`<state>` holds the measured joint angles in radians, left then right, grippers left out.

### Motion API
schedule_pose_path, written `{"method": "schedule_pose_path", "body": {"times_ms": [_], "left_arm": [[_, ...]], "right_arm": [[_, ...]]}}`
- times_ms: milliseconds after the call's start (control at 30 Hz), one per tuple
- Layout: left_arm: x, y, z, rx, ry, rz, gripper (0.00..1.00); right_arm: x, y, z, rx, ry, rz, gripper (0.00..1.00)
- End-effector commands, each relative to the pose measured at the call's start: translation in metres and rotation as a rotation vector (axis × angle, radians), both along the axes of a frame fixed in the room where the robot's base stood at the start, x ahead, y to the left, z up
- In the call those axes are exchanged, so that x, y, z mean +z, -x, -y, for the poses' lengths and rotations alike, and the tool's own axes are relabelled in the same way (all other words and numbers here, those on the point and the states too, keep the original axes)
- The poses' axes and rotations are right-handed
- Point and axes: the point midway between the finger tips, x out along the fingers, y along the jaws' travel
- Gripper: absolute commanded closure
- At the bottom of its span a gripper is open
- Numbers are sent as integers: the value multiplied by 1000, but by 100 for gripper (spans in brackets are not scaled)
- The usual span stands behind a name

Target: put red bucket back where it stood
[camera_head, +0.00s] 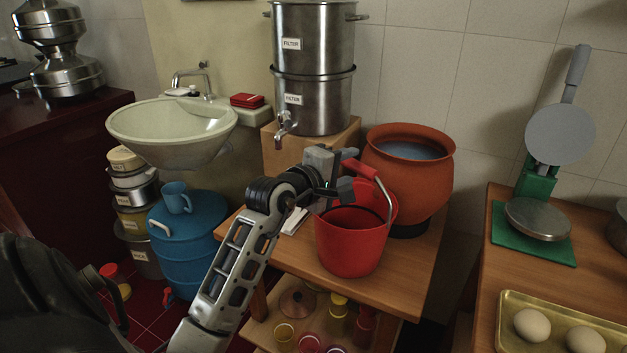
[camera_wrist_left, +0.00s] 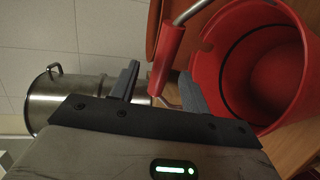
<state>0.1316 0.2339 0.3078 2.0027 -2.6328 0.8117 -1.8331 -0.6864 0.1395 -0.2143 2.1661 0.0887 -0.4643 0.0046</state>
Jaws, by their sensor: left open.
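The red bucket (camera_head: 352,247) stands upright on the wooden table (camera_head: 412,270), in front of the clay pot. Its wire handle is raised, with a red grip (camera_head: 360,169) at the top. My left gripper (camera_head: 345,175) is open at the handle, above the bucket's left rim. In the left wrist view the red grip (camera_wrist_left: 167,60) shows between the open fingers (camera_wrist_left: 158,72), and the empty bucket (camera_wrist_left: 262,75) is to the right. Whether the fingers touch the grip cannot be told. My right gripper is not in view.
The clay pot (camera_head: 425,190) with water stands close behind the bucket. The steel filter (camera_head: 318,104) stands on a wooden block at the back left. A blue barrel (camera_head: 185,250) is left of the table.

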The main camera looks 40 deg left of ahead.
Motion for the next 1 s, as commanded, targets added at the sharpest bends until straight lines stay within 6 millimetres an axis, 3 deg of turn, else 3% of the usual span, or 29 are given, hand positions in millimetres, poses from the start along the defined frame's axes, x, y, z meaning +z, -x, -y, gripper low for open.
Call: {"method": "schedule_pose_path", "body": {"times_ms": [200,500,867,1000], "left_arm": [[7,56,0,-1,-5,-1,54],[17,105,0,0,-2,1,54],[20,114,0,-1,1,2,54],[17,113,16,-51,113,13,54]], "right_arm": [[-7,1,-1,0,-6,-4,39],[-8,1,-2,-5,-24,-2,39],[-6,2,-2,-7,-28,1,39],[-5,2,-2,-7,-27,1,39]]}}
